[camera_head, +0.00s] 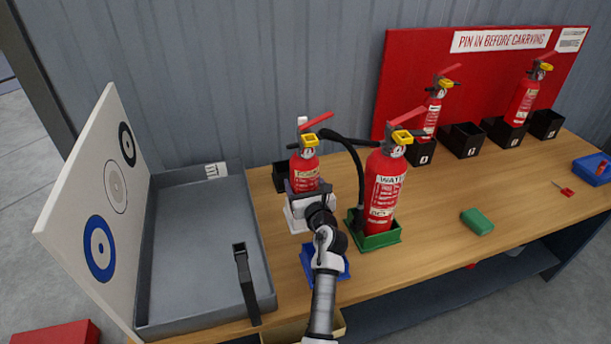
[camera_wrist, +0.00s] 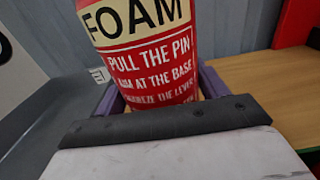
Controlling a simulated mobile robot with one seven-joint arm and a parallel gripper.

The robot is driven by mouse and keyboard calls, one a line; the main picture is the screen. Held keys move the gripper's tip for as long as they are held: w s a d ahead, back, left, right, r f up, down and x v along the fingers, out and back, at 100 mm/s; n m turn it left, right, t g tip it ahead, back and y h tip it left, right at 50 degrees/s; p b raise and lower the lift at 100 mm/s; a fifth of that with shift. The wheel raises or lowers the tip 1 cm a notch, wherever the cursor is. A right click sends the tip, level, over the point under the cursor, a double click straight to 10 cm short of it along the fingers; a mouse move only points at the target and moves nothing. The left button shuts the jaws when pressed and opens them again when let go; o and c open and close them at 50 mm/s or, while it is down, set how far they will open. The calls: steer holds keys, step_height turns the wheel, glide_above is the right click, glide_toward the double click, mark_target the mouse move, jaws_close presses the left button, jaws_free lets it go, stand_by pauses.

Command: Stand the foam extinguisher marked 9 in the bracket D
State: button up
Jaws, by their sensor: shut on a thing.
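The red foam extinguisher (camera_head: 304,166), with a yellow collar piece and red lever, is upright at the table's middle left. Its FOAM label (camera_wrist: 140,22) fills the wrist view; no 9 is legible. My gripper (camera_head: 305,186) is shut around its body, with purple fingers on both sides. I cannot tell whether its base, hidden by my gripper, touches anything. Black open brackets stand in a row at the back right. The far-right one (camera_head: 545,123) looks empty; its letter is too small to read surely. The second from left (camera_head: 466,141) also looks empty.
A water extinguisher (camera_head: 383,192) stands in a green tray (camera_head: 378,241) just right of my gripper. Two more extinguishers (camera_head: 434,108) (camera_head: 523,98) stand in the row. A grey case (camera_head: 205,250) lies open at left. A green block (camera_head: 477,221) lies on the table.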

mark_target(304, 164)
steer(key=shift+r+p, duration=2.35)
steer(key=shift+r, duration=1.25)
